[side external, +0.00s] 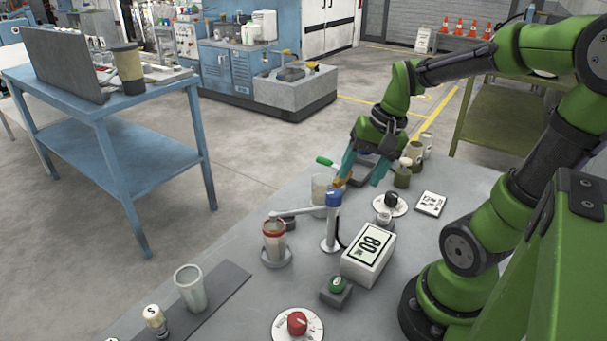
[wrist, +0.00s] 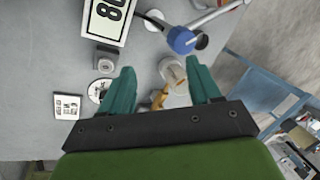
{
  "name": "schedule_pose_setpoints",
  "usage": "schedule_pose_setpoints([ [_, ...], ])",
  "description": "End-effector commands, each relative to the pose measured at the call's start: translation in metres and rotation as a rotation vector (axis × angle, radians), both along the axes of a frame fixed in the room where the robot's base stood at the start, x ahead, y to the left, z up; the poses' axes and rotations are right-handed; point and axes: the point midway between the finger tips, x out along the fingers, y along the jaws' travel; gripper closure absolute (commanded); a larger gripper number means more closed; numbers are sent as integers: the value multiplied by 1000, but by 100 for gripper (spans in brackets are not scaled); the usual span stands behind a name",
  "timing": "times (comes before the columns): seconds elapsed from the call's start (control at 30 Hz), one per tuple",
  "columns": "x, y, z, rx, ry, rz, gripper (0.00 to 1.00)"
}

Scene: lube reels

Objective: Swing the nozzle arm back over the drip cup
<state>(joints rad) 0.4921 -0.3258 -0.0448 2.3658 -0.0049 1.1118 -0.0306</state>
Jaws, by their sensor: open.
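The nozzle arm (side external: 298,211) is a thin pale bar on a white post with a blue cap (side external: 334,198). It points left, with its end over a red-rimmed cup (side external: 274,242) on a round base. A clear cup (side external: 319,187) stands behind the post; I cannot tell which cup is the drip cup. My gripper (side external: 361,182) is open beyond the post, apart from the nozzle arm. In the wrist view the blue cap (wrist: 181,40) is ahead of my open fingers (wrist: 162,72), and the nozzle arm (wrist: 217,14) runs to the upper right.
An orange piece (side external: 343,181) shows near my fingers, with a green handle (side external: 324,161) beside it. A white box marked 80 (side external: 368,254) stands right of the post. Several small jars (side external: 413,152) are behind. A clear cup (side external: 190,290) stands at front left.

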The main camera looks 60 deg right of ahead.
Motion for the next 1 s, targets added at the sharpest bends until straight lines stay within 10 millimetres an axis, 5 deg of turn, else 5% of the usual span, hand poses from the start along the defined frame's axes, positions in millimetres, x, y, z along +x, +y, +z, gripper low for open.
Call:
schedule_pose_setpoints([
  [0.2,-35,-63,-33,464,287,-432,37],
  [0.43,-48,-103,-25,1023,378,-746,37],
  [0.7,-29,-101,9,1227,362,-759,37],
  [1.0,-11,-64,-6,1232,364,-750,37],
])
